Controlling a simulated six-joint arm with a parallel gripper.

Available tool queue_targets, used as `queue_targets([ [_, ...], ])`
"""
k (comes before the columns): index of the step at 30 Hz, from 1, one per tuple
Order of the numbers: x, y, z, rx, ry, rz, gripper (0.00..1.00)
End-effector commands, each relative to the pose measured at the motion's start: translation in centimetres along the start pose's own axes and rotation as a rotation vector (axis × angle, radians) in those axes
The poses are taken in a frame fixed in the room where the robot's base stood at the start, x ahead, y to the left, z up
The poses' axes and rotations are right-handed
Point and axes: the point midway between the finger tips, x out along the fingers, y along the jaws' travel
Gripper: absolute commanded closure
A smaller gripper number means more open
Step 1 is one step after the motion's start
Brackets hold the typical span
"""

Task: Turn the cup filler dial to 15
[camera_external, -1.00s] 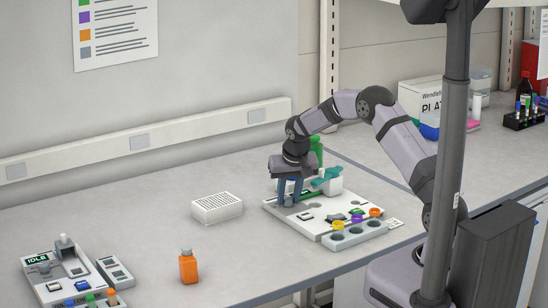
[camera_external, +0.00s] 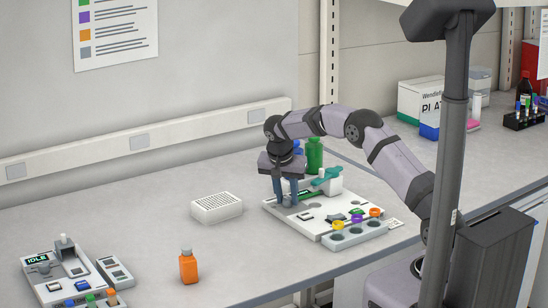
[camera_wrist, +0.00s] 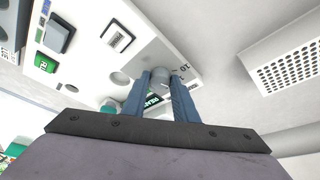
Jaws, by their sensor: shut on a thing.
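The cup filler dial is a round grey knob (camera_wrist: 161,77) on a white panel (camera_wrist: 140,45). My gripper (camera_wrist: 162,88) is shut on the dial, with one blue finger on each side of it. The printed number 10 shows beside the dial in the wrist view; the dial's pointer setting cannot be read. In the external view my gripper (camera_external: 286,200) points down at the left corner of the white cup filler board (camera_external: 320,222), and its fingers largely hide the dial. A dark display with green characters (camera_wrist: 152,99) shows partly between the fingers.
A white perforated rack (camera_external: 216,208) stands left of the board. An orange bottle (camera_external: 188,267) stands in front of it. A green bottle (camera_external: 314,155) stands behind the board. A grey holder with coloured rings (camera_external: 355,234) is at the board's front edge. Another device (camera_external: 70,268) sits at front left.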

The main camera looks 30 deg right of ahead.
Motion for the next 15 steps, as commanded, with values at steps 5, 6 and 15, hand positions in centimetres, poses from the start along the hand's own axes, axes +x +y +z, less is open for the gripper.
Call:
queue_targets([
  [5, -0.08, -0.06, -0.07, 0.002, 0.001, -0.002, 0.96],
  [6, -0.08, -0.06, -0.07, 0.002, 0.001, -0.002, 0.96],
  [15, -0.06, -0.04, -0.05, 0.001, 0.001, -0.002, 0.55],
])
